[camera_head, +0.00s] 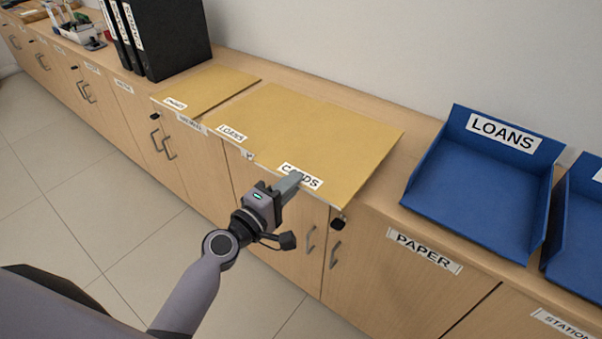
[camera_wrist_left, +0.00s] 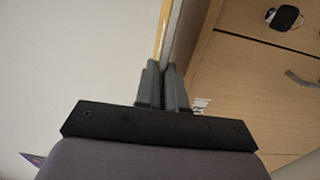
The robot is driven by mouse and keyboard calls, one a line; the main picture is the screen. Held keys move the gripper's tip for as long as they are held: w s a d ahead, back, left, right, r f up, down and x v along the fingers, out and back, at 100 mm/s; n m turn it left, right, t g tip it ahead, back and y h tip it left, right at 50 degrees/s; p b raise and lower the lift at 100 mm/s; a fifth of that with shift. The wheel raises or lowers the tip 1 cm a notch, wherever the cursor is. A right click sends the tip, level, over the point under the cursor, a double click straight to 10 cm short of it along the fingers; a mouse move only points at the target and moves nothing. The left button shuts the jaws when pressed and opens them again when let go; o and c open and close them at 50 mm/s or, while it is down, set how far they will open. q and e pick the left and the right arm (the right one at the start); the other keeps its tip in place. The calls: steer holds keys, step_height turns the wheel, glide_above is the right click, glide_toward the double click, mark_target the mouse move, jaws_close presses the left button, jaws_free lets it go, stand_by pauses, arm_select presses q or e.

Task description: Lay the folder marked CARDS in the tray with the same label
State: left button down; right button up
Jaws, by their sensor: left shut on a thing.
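The tan folder marked CARDS (camera_head: 345,150) lies on the counter top, its front edge at the counter's front edge. My left gripper (camera_head: 291,184) is shut on that front edge at the label and hides part of the lettering. The left wrist view shows the folder (camera_wrist_left: 168,30) edge-on between the closed fingers (camera_wrist_left: 164,88). A blue tray marked LOANS (camera_head: 478,192) stands to the right. Another blue tray (camera_head: 582,225) is cut off at the right border, its label unreadable. No tray labelled CARDS can be read. My right gripper is out of view.
A folder marked LOANS (camera_head: 262,112) lies directly left of the CARDS folder, with another folder (camera_head: 210,86) beyond it. Black binders (camera_head: 168,40) stand at the back left. Bare counter shows between the CARDS folder and the LOANS tray. Cabinet doors (camera_head: 385,262) are below.

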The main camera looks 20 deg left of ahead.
arm_select(q)
steer(key=s+a+r+p, duration=0.1)
steer(key=s+a+r, duration=0.2)
steer(key=s, duration=0.5)
stand_by(0.4)
